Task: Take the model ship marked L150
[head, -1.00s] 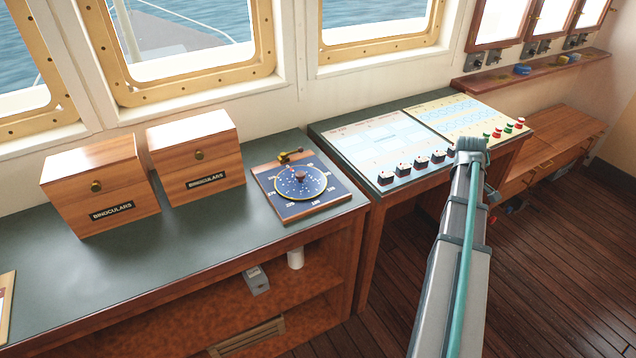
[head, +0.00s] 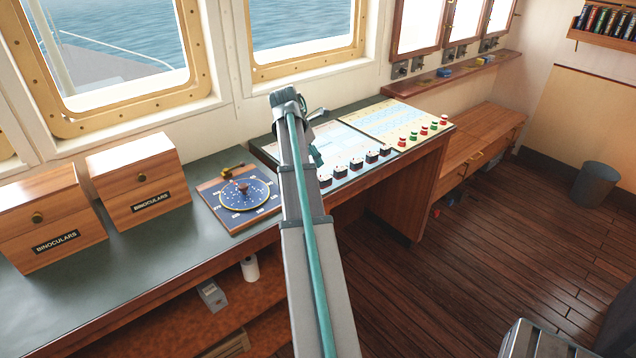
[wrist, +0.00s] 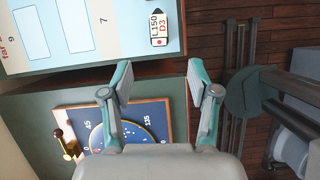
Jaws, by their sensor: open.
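In the wrist view, a small white piece (wrist: 159,27) marked L150 and D3, with dark and red parts, sits on the pale blue board at the top, near its right edge. My gripper (wrist: 157,78) is open, with its two teal fingers spread and nothing between them. The L150 piece is ahead of the fingertips and apart from them. In the head view, several small dark-and-white pieces (head: 356,164) stand in a row along the board's front edge. Their marks are too small to read there, and my arm covers part of the board.
A round dial board (head: 240,198) with a brass part lies left of my arm, beneath my gripper in the wrist view (wrist: 150,110). Two binocular boxes (head: 138,185) stand farther left. Open wooden floor lies right.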

